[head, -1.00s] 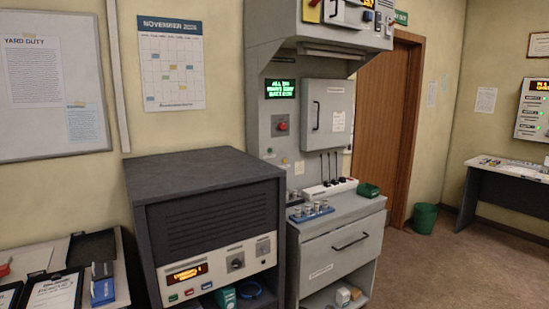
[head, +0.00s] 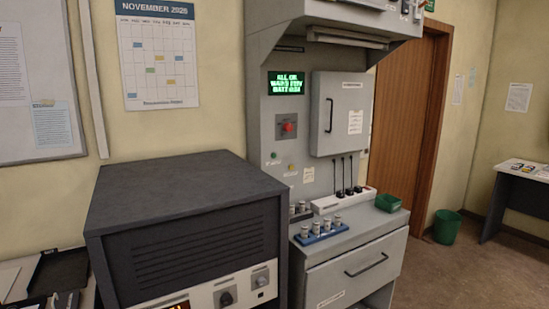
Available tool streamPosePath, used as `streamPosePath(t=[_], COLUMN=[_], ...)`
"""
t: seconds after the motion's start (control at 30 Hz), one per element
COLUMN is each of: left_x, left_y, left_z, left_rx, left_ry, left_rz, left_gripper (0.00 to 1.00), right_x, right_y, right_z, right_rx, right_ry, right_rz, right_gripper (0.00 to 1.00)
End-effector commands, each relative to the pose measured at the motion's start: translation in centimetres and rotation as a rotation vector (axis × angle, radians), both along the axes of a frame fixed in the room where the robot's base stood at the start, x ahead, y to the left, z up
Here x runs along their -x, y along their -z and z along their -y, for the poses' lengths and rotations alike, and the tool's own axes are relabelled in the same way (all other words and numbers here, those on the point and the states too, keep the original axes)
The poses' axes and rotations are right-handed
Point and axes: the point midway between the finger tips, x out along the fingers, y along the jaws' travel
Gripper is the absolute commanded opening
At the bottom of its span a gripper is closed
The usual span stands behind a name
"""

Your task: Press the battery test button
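A tall grey console (head: 258,120) stands against the wall in the middle of the head view. Its green-lit display (head: 286,83) shows a few text lines, one apparently starting "BATT". Below it is a red switch or button (head: 288,127) on a grey plate. Lower are a small green button or lamp (head: 274,155) and a small yellow one (head: 292,167). Their labels are too small to read, so I cannot tell which is the battery test button. Neither of my grippers is in view.
A dark cabinet (head: 185,185) stands left of the console. The console's ledge holds a blue rack (head: 322,236) of small cylinders, a white strip (head: 325,203) with black plugs, and a green tray (head: 388,203). A green bin (head: 446,227) stands on open floor at right.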

Motion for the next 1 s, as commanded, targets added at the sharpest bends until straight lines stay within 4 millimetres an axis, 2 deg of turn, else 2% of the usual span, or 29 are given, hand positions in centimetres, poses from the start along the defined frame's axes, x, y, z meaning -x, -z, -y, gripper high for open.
streamPosePath(t=[0.23, 0.27, 0.4, 1.0], left_x=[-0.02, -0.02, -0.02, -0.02], left_y=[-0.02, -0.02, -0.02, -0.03], left_z=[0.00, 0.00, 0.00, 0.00], left_rx=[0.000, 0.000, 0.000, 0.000], left_ry=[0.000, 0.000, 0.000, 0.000], left_rz=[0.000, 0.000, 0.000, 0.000], left_gripper=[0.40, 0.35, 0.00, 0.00], right_x=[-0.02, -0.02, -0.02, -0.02], right_y=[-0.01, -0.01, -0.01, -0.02], right_z=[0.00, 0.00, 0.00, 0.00], right_rx=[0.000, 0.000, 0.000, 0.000], right_ry=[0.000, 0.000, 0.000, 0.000], right_rz=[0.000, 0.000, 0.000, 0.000], right_gripper=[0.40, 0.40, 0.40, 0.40])
